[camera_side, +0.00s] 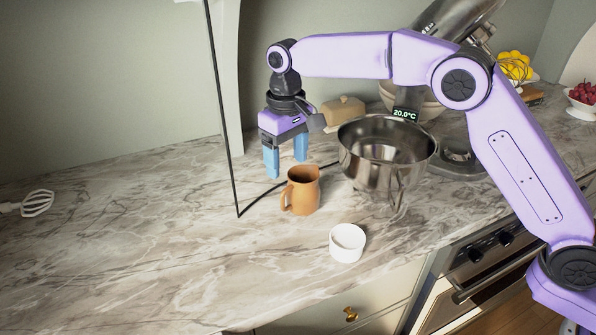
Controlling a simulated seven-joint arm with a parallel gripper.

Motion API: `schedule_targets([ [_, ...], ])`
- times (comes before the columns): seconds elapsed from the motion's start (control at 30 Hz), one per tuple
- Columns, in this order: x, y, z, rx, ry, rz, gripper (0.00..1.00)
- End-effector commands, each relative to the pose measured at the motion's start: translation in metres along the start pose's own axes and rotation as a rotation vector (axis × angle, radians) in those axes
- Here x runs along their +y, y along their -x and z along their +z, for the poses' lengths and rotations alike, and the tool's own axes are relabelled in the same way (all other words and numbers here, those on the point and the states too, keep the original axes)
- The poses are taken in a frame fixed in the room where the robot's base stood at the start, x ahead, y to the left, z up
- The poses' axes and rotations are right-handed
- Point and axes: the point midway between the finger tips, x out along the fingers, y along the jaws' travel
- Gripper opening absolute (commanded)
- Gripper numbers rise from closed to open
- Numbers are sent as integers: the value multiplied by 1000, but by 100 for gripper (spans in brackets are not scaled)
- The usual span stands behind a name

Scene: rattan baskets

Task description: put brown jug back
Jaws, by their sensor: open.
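The brown jug (303,193) stands upright on the marbled counter, with its handle toward the left of the picture. My gripper (286,168) points down, its two blue fingers spread apart with nothing between them. The fingers are above and behind the jug in the picture, close to its rim. I cannot tell the exact gap between fingers and jug.
A small white ramekin (347,243) sits near the front edge. A thin black frame (226,110) rises left of the gripper.

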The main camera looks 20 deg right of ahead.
Motion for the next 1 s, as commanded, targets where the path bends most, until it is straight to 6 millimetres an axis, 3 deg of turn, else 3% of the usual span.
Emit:
schedule_targets([
  [0.33, 0, 4, 2, 0, 5, 0, 70],
  [0.47, -2, 10, 15, 1, 37, 0, 70],
  [0.77, 0, 28, 95, 7, 198, -3, 70],
  [1.0, 14, 32, 181, 11, 334, -5, 70],
])
